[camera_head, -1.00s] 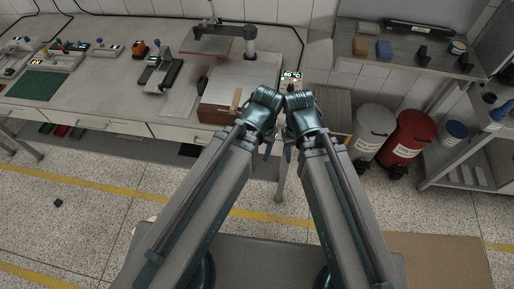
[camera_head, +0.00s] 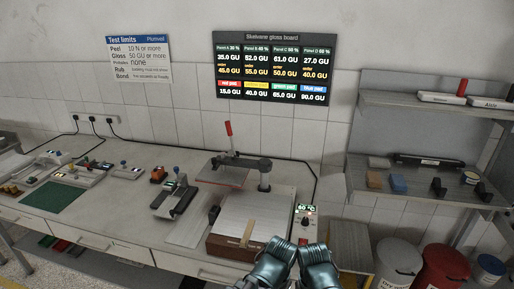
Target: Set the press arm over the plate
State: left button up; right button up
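The press stands at the back of the bench. Its dark press arm (camera_head: 238,162) reaches left from a post (camera_head: 264,180) and has an upright red handle (camera_head: 229,130). A reddish flat platen (camera_head: 222,177) sits under the arm's left end. A tan strip (camera_head: 248,234) lies at the block's front. My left gripper (camera_head: 268,268) and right gripper (camera_head: 318,268) are at the bottom edge, close together, apart from the press; their fingers are hidden or cut off.
A small controller with a green display (camera_head: 305,216) stands right of the plate. A grey stapler-like device (camera_head: 175,195) and an orange item (camera_head: 158,175) are to the left. A shelf (camera_head: 410,195) and bins (camera_head: 398,262) are at right. Space above the bench looks clear.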

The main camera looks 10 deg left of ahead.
aim_at(264, 165)
jog(key=i+z, duration=0.25)
jog(key=i, duration=0.65)
